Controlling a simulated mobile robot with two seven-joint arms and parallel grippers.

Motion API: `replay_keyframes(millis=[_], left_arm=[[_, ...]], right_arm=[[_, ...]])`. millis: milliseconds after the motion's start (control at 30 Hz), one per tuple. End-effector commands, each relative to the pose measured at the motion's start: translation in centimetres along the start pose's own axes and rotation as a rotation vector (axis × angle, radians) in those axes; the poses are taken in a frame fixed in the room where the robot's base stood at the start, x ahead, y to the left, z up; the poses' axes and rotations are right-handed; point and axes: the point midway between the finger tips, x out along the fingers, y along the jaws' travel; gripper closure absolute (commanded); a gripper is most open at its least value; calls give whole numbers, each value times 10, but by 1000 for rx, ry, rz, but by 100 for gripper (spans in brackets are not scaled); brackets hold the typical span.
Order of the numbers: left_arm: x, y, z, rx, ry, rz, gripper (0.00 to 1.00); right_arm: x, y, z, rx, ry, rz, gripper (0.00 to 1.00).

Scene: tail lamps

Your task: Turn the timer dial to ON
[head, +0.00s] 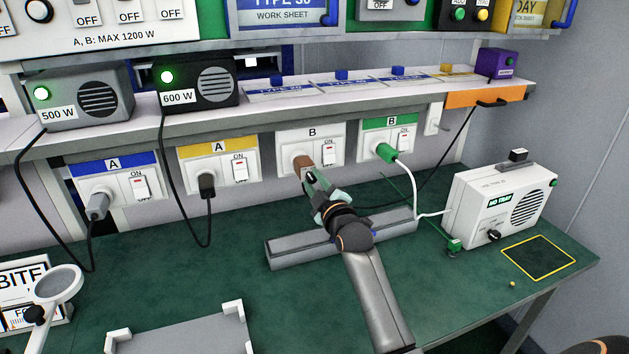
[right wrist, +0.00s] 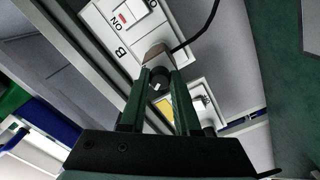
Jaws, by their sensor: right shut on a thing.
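My right gripper (head: 311,178) reaches up to the white-plated B socket (head: 322,139) and is shut on a brown plug (head: 302,163) seated in it. In the right wrist view, the gripper fingers (right wrist: 159,82) close around the dark end of the brown plug (right wrist: 156,56). My left gripper is out of view.
A grey block (head: 290,252) lies behind my right forearm. A green plug (head: 386,152) with a white cord sits in the neighbouring socket. Black cords hang from the shelf units. A grey tray (head: 190,335) is at the front left. The yellow-outlined square (head: 538,258) is empty.

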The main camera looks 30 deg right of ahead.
Motion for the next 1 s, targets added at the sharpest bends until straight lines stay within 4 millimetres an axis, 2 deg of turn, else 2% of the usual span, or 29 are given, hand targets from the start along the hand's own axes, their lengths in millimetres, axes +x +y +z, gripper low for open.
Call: replay_keyframes(millis=[500, 1000], left_arm=[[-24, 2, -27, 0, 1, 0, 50], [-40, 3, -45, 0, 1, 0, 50]], right_arm=[[0, 2, -2, 432, -2, -1, 100], [0, 1, -1, 890, -1, 1, 100]])
